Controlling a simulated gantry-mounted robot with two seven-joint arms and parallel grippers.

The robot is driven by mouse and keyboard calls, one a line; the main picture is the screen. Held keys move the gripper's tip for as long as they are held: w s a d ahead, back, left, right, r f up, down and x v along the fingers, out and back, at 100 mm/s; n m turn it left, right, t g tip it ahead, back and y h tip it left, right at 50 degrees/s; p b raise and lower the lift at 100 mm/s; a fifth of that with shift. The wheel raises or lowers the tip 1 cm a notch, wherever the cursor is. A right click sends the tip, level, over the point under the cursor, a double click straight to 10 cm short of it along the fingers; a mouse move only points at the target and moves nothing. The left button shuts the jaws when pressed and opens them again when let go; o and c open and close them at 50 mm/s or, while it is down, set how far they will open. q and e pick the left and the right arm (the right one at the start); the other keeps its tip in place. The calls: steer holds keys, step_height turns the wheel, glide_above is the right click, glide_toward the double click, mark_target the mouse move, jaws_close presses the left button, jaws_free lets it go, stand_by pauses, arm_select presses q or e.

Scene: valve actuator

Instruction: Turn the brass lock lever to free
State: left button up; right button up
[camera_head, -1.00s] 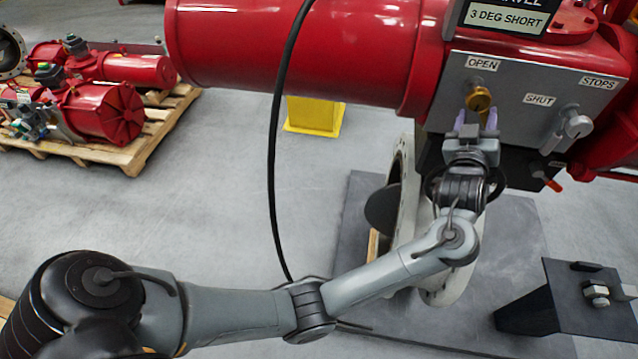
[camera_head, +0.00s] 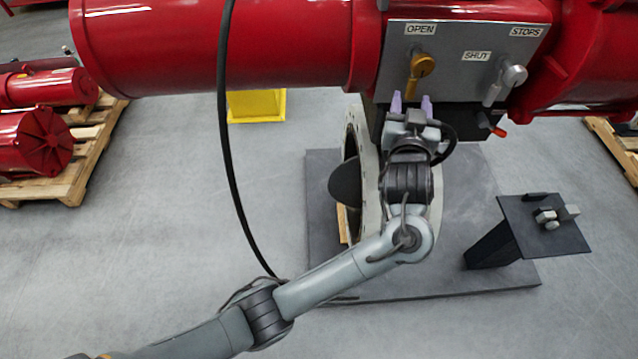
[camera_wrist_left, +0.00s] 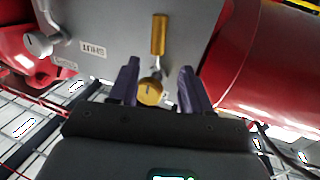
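The brass lever (camera_head: 420,70) is on the grey panel under the OPEN label, its round hub at the top and its arm hanging down. In the left wrist view the brass lever (camera_wrist_left: 158,40) shows between and beyond my fingers, its round hub nearest them. My left gripper (camera_head: 411,102) is just below the lever in the head view, fingers pointing up at the panel. In the left wrist view the left gripper's fingers (camera_wrist_left: 157,85) are apart with nothing held between them. My right gripper is not in view.
A silver lever (camera_head: 505,82) sits to the right by the SHUT and STOPS labels, with an orange-tipped handle (camera_head: 497,131) below. A black cable (camera_head: 226,150) hangs left of my arm. A dark stand (camera_head: 545,228) with metal parts is at right.

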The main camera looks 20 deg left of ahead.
arm_select(q)
steer(key=s+a+f+m+g+h+p, duration=0.1)
steer(key=s+a+f+g+h+p, duration=0.1)
steer(key=s+p, duration=0.6)
steer(key=s+a+f+m+g+h+p, duration=0.1)
steer(key=s+a+f+g+h+p, duration=0.2)
steer(key=s, duration=0.8)
steer(key=shift+a+f+m+g+p, duration=0.3)
steer(key=shift+a+f+g+p, duration=1.15)
steer(key=shift+a+p, duration=1.15)
steer(key=shift+a+f, duration=0.1)
steer(key=shift+a, duration=0.15)
